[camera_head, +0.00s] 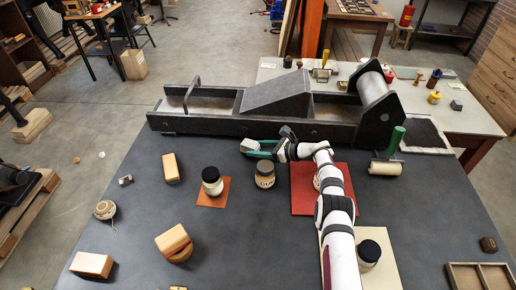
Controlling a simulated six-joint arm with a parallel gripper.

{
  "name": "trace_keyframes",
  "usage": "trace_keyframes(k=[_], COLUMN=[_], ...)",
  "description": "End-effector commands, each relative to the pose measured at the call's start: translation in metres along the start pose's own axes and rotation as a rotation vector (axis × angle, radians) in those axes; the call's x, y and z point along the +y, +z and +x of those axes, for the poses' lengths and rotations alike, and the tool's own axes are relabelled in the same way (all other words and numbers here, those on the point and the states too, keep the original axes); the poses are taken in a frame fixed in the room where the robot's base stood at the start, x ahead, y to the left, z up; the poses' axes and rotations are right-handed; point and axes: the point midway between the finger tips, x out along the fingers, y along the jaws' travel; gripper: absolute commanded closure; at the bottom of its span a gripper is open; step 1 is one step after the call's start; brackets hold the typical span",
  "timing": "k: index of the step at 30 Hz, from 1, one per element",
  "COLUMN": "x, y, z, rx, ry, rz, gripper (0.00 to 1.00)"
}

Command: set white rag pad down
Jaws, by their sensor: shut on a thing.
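My gripper (260,149) is at the middle of the dark table, just in front of the long dark press bed. It is shut on the white rag pad (249,145), a small pale block at the left end of its green fingers. Most of the pad's far side is hidden by the fingers. I cannot tell whether the pad touches the table or is a little above it.
The press (270,127) with a wedge and roller spans the back. A labelled jar (265,175) stands close in front of my gripper. Another jar (212,181) stands on an orange mat. A red mat (304,190) lies under my arm.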

Motion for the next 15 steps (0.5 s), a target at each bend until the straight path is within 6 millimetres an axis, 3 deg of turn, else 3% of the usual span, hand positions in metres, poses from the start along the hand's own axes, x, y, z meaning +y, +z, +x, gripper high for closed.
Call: trace_keyframes(k=[15], x=[-0.0003], y=[-0.009], z=[0.0032], rx=[-0.001], ry=[0.0], rz=[0.0], gripper=[0.97])
